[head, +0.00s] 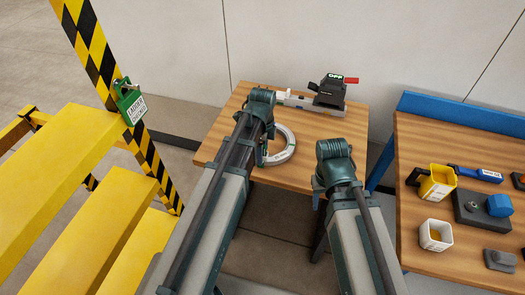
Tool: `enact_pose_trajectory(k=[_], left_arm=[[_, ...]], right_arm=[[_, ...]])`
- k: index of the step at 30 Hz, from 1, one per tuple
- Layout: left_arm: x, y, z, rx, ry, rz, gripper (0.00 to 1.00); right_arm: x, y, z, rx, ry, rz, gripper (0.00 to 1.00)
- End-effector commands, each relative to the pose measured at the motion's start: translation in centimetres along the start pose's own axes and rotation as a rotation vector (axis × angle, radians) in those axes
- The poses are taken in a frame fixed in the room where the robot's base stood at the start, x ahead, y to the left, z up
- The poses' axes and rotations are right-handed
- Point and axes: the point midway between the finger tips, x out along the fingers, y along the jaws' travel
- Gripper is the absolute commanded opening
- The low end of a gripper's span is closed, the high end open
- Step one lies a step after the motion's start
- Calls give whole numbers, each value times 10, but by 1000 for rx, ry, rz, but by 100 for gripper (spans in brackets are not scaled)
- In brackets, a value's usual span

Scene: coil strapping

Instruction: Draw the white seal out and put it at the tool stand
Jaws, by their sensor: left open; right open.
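The white seal cannot be told for sure. A small white piece (288,98) lies at the back of the middle table, left of a dark device marked OFF (330,90) with a red handle. A pale ring-shaped coil (284,153) with a label lies on the same table, partly behind my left arm. My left gripper (263,156) is open beside the coil's left side. My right gripper (317,194) is open near the table's front edge. My own arms hide most of both grippers and their fingertips. I cannot tell which thing is the tool stand.
The right table (416,268) carries a yellow container (436,184), a white cup (436,235), a blue tool (474,173) and a dark block (470,210) with a blue piece (499,205). Yellow steps (100,235) and a striped post with a green lock (130,101) stand at left.

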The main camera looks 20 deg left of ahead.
Motion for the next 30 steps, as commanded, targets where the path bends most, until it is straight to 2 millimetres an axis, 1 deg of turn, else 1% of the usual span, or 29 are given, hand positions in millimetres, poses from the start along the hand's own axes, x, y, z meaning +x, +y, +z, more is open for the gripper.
enact_pose_trajectory(k=[1, 2, 3, 8, 12, 13, 15, 16, 20, 21, 22, 30], left_arm=[[0, 0, 0, 0, 0, 0, 71], [0, 0, 0, 0, 0, 0, 65], [0, 0, 0, 0, 0, 0, 58], [0, 0, 0, 0, 0, 0, 29], [0, 0, 0, 0, 0, 0, 4], [0, 0, 0, 0, 0, 0, 0], [0, 0, 0, 0, 0, 0, 0], [0, 0, 0, 0, 0, 0, 34], [0, 0, 0, 0, 0, 0, 11], [0, 0, 0, 0, 0, 0, 4], [0, 0, 0, 0, 0, 0, 0], [0, 0, 0, 0, 0, 0, 0]], right_arm=[[0, 0, 0, 0, 0, 0, 50], [0, 0, 0, 0, 0, 0, 50], [0, 0, 0, 0, 0, 0, 50], [0, 0, 0, 0, 0, 0, 50], [0, 0, 0, 0, 0, 0, 50], [0, 0, 0, 0, 0, 0, 50], [0, 0, 0, 0, 0, 0, 50], [0, 0, 0, 0, 0, 0, 50], [0, 0, 0, 0, 0, 0, 50], [0, 0, 0, 0, 0, 0, 50], [0, 0, 0, 0, 0, 0, 50], [0, 0, 0, 0, 0, 0, 50]])
